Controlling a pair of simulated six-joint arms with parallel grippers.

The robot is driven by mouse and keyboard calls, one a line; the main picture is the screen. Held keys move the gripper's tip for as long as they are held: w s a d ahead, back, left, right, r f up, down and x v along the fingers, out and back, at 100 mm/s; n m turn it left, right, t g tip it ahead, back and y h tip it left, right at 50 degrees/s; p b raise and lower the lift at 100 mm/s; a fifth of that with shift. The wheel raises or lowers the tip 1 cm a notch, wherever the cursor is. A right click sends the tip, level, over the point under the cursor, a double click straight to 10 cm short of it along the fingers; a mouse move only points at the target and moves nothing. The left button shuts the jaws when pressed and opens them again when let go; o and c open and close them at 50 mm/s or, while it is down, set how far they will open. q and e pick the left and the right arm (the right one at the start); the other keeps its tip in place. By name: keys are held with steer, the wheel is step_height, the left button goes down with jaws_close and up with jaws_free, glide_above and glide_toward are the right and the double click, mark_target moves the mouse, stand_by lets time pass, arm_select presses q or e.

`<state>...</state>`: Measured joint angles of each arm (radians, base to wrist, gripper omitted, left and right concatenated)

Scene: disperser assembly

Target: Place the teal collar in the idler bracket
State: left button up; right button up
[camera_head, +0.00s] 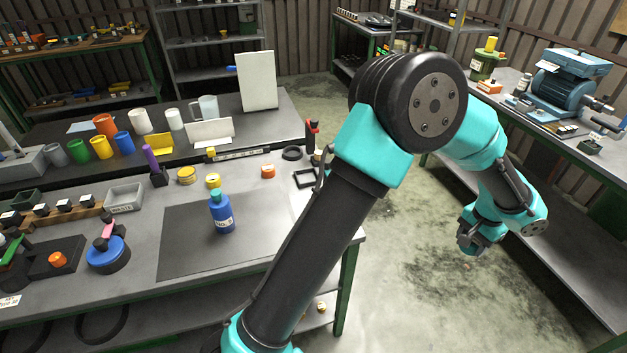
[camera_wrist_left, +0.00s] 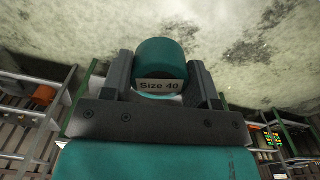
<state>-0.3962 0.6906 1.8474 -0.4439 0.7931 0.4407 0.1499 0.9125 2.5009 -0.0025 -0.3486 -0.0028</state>
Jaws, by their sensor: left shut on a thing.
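My left gripper (camera_head: 470,246) hangs over the floor gap between the two benches, right of the near bench. In the left wrist view my gripper (camera_wrist_left: 168,80) is shut on the teal collar (camera_wrist_left: 161,57), which has a "Size 40" label on its side and sits between the fingers. I cannot make out the collar in the head view. I cannot tell which thing is the idler bracket. My right gripper is not in view.
A blue machine (camera_head: 566,82) stands on the right bench among small parts. The near bench holds a dark mat with a blue bottle (camera_head: 221,214), several coloured cups, a grey bin (camera_head: 124,198) and orange and yellow rings. Open floor (camera_head: 425,270) lies between the benches.

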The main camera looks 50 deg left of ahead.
arm_select(q)
steer(key=shift+w+a, duration=0.1)
steer(key=shift+a, duration=0.15)
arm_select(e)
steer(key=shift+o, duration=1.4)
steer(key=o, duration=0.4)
arm_select(q)
steer(key=w+a+r+n, duration=0.1)
steer(key=w+a+n, duration=0.15)
steer(key=a, duration=1.05)
steer(key=w+a+n, duration=0.2)
steer(key=a+n, duration=0.2)
steer(key=a, duration=0.8)
steer(key=s+a+r+n, duration=0.1)
steer(key=s+a+n, duration=0.3)
steer(key=a, duration=1.1)
steer(key=s+a+r+n, duration=0.1)
steer(key=s+a+n, duration=0.2)
steer(key=a, duration=1.2)
steer(key=shift+s+n, duration=0.35)
steer(key=shift+s, duration=0.75)
steer(key=shift+a, duration=0.1)
